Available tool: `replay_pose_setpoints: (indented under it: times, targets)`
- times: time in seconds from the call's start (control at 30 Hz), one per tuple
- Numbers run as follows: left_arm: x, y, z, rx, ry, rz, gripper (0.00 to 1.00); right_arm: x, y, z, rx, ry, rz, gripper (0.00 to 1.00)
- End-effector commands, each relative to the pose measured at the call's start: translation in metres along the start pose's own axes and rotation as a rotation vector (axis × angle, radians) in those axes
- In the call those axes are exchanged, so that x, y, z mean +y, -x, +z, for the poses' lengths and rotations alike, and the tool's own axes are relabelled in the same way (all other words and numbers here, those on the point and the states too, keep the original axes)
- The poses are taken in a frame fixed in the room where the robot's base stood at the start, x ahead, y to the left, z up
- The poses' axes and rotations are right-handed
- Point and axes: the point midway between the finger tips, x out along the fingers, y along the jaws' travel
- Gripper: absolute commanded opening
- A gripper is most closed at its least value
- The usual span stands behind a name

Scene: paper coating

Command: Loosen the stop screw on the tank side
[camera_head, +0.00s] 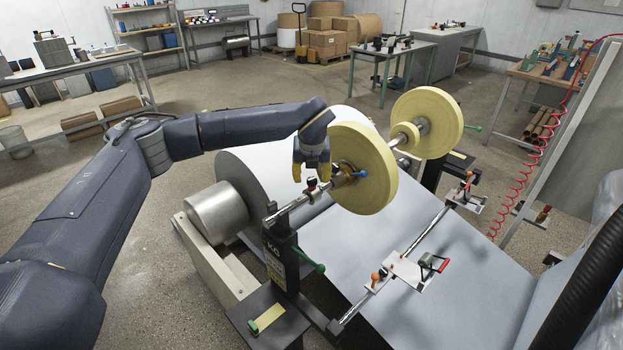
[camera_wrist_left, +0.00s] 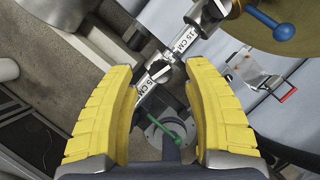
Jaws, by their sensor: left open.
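My left gripper (camera_head: 311,173) is open, its yellow fingers pointing down above the steel shaft (camera_head: 287,208) beside the near yellow tape roll (camera_head: 378,168). A small dark-and-red knob (camera_head: 311,183) shows on the shaft just under the fingers. A blue-tipped screw (camera_head: 358,173) stands out at the roll's hub. I cannot tell for sure which is the stop screw. In the left wrist view the fingers (camera_wrist_left: 158,70) are wide apart and empty. The shaft (camera_wrist_left: 160,70), marked "15 CM", crosses between and beyond them. The blue knob (camera_wrist_left: 283,32) is at the top right. My right gripper is not visible.
A black upright (camera_head: 283,262) with a green handle (camera_head: 312,264) supports the shaft. A large white paper roll (camera_head: 262,165) and a metal cylinder (camera_head: 217,212) stand behind and left. A second yellow roll (camera_head: 436,122) is farther along. A lower rail (camera_head: 425,235) carries a white clamp plate (camera_head: 408,268).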

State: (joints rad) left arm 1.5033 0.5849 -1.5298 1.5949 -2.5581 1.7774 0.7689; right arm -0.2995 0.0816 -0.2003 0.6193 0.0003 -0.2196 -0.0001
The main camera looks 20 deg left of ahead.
Motion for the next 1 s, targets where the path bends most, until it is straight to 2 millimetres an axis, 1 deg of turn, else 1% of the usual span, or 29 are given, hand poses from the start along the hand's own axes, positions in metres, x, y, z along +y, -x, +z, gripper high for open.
replay_pose_setpoints:
  times: [0.03,0.3,0.5,0.7,1.0]
  targets:
    - [0.000,0.010,0.001,-0.004,-0.001,-0.002,0.50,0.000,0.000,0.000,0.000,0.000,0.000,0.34]
    - [0.000,0.056,0.001,-0.003,0.000,-0.001,0.50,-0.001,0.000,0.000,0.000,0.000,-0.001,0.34]
    - [0.001,0.080,0.001,-0.002,0.000,0.000,0.50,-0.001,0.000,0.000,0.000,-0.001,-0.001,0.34]
    - [0.001,0.091,0.000,-0.001,0.001,0.001,0.50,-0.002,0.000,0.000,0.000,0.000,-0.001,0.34]
    - [0.001,0.092,0.000,0.000,0.001,0.001,0.50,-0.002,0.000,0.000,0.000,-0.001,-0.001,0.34]
